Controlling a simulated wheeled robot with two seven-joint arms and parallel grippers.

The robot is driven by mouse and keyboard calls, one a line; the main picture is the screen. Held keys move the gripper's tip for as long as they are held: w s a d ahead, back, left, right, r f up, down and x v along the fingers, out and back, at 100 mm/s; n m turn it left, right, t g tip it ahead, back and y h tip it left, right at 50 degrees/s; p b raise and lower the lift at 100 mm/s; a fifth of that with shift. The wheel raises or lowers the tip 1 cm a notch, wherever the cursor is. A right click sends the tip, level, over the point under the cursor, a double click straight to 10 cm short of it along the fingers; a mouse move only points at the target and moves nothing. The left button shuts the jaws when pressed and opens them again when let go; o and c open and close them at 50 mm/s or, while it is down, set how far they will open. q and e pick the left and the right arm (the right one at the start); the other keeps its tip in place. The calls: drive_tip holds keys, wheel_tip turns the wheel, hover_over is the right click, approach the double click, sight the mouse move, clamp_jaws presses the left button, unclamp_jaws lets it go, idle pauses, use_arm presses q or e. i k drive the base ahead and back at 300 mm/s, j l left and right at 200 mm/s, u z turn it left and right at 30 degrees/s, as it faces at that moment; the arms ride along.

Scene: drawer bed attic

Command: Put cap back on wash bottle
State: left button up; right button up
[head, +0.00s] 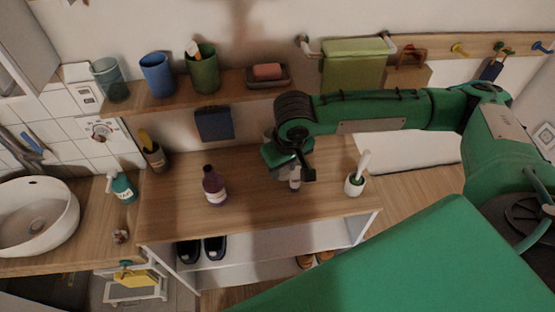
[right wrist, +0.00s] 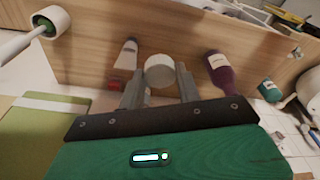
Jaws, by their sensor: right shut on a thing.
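My right gripper (head: 292,170) is over the wooden cabinet top, pointing down. In the right wrist view its two grey fingers (right wrist: 160,92) are shut on a round white cap (right wrist: 160,70). A pale bottle (head: 295,182) shows just below the gripper in the head view, partly hidden by it. It also shows in the right wrist view (right wrist: 128,55), beside the cap and apart from it. A purple bottle (head: 214,187) with a white label stands upright to the left; it also shows in the right wrist view (right wrist: 219,72). I cannot tell which bottle the cap fits. My left gripper is out of view.
A brush in a white holder (head: 355,183) stands right of the gripper on the cabinet top (head: 250,205). A shelf (head: 165,100) with cups and a soap dish (head: 268,77) is behind. A teal bottle (head: 123,188) and a sink (head: 35,215) are left. The surface between bottles is clear.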

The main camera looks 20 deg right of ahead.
sight(213, 185)
drive_tip(key=k+l, duration=0.1)
drive_tip(key=l, duration=0.8)
drive_tip(key=k+l+u, duration=0.1)
drive_tip(key=l, duration=0.3)
drive_tip(key=k+l, duration=0.15)
drive_tip(key=l, duration=0.3)
drive_tip(key=k+l, duration=0.1)
drive_tip(key=l, duration=0.35)
drive_tip(key=k+l+u, duration=0.1)
drive_tip(key=l, duration=0.3)
drive_tip(key=k+l, duration=0.1)
drive_tip(key=l, duration=0.35)
